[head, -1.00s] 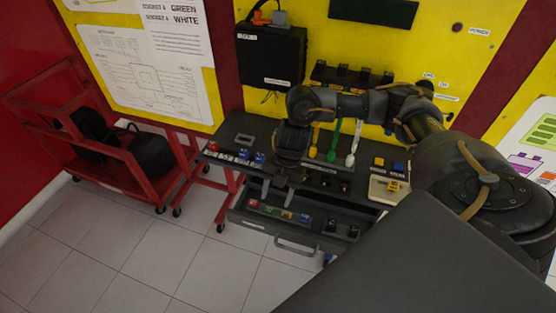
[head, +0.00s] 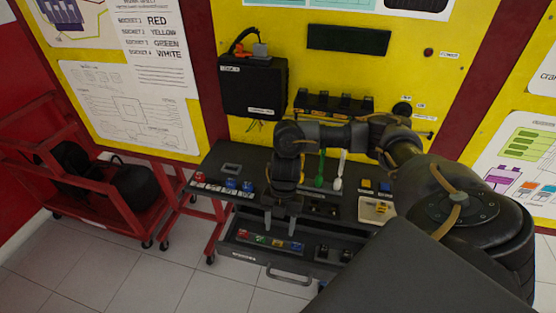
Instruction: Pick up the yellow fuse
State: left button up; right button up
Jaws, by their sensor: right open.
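The yellow fuse (head: 278,243) appears as a small yellowish piece in a row of small coloured pieces inside the open drawer (head: 255,254) under the dark bench. It lies between a green piece (head: 261,239) and a blue one (head: 297,247). My right gripper (head: 280,224) points down over the drawer, with its two fingers apart and nothing seen between them. Its fingertips show just above the row in the picture; their exact height over the yellow fuse cannot be told. My left gripper is not in view.
The bench top (head: 218,168) holds coloured buttons at left and green and white levers (head: 338,170). A pale tray (head: 370,212) with a yellow piece is at right. The drawer handle (head: 287,274) sticks out in front. A red cart (head: 125,215) stands left; the floor in front is clear.

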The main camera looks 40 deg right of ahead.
aim_at(278, 243)
jog(key=p+x, duration=0.1)
jog(key=x, duration=0.3)
jog(key=shift+f+p, duration=0.15)
jog(key=shift+p, duration=0.2)
jog(key=shift+s+a+f, duration=0.1)
jog(key=shift+f, duration=0.3)
jog(key=c, duration=1)
